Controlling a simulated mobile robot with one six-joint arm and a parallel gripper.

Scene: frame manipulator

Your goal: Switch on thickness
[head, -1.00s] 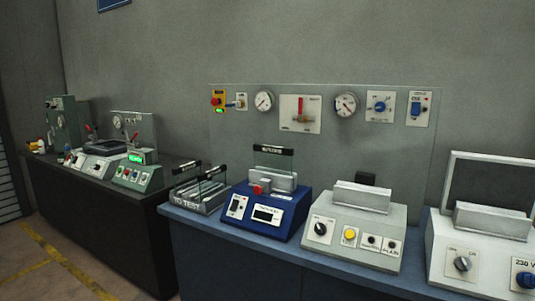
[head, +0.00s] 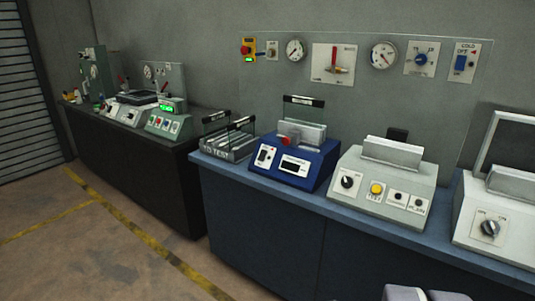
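No label reading "thickness" can be made out in the head view. A blue bench device (head: 297,164) stands on the blue bench.
A rack marked TO TEST (head: 227,150) holds glass plates. A wall panel (head: 334,63) carries gauges and switches. A white device (head: 497,220) stands at right. A dark bench (head: 135,150) holds green machines. Floor at left is clear. Two grey shapes cut the bottom edge.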

